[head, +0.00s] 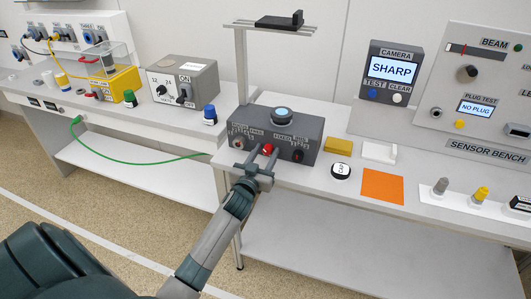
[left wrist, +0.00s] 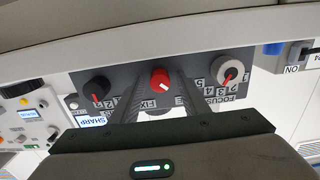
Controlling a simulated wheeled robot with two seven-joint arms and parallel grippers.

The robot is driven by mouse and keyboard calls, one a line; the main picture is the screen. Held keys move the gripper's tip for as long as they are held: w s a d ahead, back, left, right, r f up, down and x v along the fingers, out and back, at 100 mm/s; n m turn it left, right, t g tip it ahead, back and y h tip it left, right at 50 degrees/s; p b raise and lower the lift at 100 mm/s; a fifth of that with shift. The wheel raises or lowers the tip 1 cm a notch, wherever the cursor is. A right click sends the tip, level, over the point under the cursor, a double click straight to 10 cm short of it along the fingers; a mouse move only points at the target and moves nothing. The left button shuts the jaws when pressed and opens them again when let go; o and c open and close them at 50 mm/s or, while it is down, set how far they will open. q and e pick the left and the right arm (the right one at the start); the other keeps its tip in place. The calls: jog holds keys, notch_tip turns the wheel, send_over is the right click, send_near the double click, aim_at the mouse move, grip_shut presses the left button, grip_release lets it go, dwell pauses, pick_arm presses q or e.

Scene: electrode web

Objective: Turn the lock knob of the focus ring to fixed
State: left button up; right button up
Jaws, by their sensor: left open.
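The lock knob (head: 267,149) is red and sits at the middle of the front of a dark grey box (head: 310,129). In the upside-down left wrist view the red knob (left wrist: 160,79) has a pale pointer mark, with a label reading FIX beside it. The focus ring knob (left wrist: 231,71), pale with a dark centre and red pointer, is right of it there, by a FOCUS scale. My left gripper (head: 263,155) is open, its fingers either side of the red knob. Contact cannot be told. My right gripper is not in view.
A black knob (head: 298,155) is on the same box front, right of the red one. A camera display (head: 391,68) reads SHARP. An orange sheet (head: 382,187), yellow block (head: 338,145) and round CAP piece (head: 340,171) lie right of the box. A stand with a shelf (head: 270,28) rises behind.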

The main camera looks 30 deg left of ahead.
pick_arm(q)
jog(key=shift+c, duration=0.5)
grip_shut()
